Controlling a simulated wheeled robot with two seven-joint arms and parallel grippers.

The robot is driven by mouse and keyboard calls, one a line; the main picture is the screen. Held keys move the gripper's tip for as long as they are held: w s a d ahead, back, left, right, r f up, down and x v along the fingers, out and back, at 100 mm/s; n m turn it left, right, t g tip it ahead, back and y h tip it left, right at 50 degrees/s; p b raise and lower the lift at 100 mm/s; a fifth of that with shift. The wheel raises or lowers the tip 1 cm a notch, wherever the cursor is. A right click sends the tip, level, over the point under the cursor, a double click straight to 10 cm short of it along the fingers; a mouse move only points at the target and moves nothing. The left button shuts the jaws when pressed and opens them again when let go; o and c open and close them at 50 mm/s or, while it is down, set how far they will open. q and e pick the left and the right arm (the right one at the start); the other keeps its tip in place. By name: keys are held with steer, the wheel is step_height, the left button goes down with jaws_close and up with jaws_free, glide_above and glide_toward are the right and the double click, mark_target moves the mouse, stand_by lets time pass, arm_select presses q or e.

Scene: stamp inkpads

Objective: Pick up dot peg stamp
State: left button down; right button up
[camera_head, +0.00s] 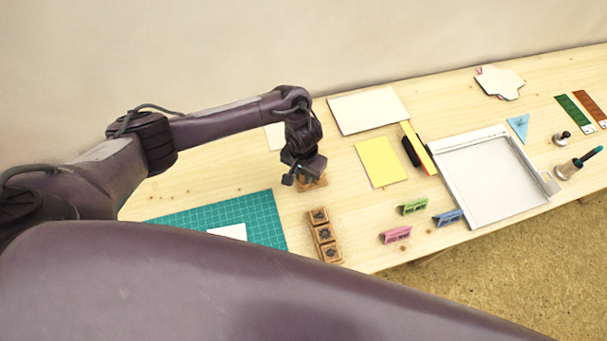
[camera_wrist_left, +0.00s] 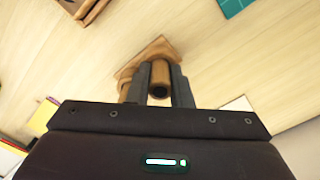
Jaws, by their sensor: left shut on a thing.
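The dot peg stamp (camera_wrist_left: 160,76) shows in the left wrist view as a brown wooden peg standing up from a wider wooden base. My left gripper (camera_wrist_left: 160,88) is shut on the peg, with one dark finger on each side of it. In the head view my left gripper (camera_head: 304,174) points down at the table, and a bit of wooden base (camera_head: 313,184) shows beneath it. The gripper hides most of the stamp there. I cannot tell whether the base touches the table. My right gripper is not in view.
Wooden block stamps (camera_head: 325,236) stand in a row nearby. A green cutting mat (camera_head: 266,215) lies left of them. A yellow sheet (camera_head: 381,163), coloured inkpads (camera_head: 414,206) and a white tray (camera_head: 535,190) lie to the right. My own arm covers the lower foreground.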

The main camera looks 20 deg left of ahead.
arm_select(q)
steer(key=shift+r, duration=0.6)
step_height(320, 180, up, 5)
steer(key=shift+w+f, duration=0.1)
steer(key=shift+f, duration=0.05)
step_height(320, 180, up, 14)
steer(key=p, duration=0.6)
